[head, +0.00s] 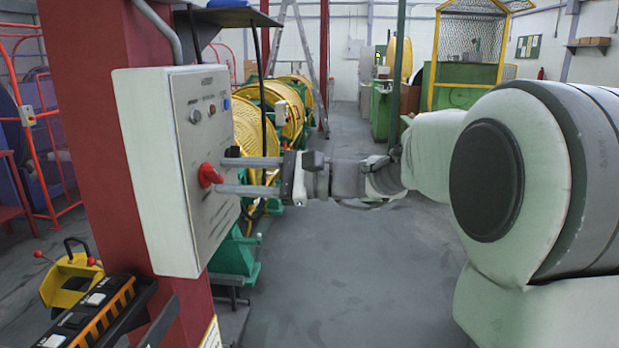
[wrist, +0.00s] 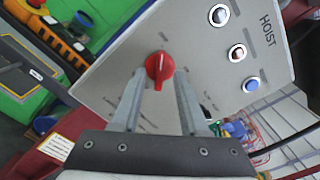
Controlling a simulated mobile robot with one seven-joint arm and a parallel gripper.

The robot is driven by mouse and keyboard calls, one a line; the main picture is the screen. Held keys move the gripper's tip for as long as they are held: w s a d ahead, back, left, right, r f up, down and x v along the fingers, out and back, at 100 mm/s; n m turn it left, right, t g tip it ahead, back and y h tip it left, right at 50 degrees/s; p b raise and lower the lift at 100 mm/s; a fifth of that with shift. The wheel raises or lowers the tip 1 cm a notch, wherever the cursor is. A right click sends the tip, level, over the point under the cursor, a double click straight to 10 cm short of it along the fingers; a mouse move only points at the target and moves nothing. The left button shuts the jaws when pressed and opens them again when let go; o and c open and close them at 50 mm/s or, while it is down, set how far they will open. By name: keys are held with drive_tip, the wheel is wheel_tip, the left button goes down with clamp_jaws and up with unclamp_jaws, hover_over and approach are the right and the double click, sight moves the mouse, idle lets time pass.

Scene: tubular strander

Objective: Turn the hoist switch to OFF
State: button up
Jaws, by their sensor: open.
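The hoist switch (head: 208,175) is a red rotary knob on the front face of a pale grey control box (head: 150,170). In the wrist view the knob (wrist: 159,68) stands out from the panel (wrist: 205,65), which is lettered HOIST. My gripper (head: 222,176) is open, with one finger above and one below the knob in the head view. In the wrist view my gripper (wrist: 160,78) has its fingertips on either side of the knob's lower part. I cannot tell if they touch it. The small labels around the knob are unreadable.
The box hangs on a red column (head: 85,120). Round buttons, including a blue one (head: 227,104), sit above the knob. A black-and-orange rack (head: 100,318) stands below left. Yellow strander drums (head: 285,115) are behind. The grey floor (head: 340,270) right of the box is clear.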

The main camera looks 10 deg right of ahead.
drive_tip(key=v, duration=1.6)
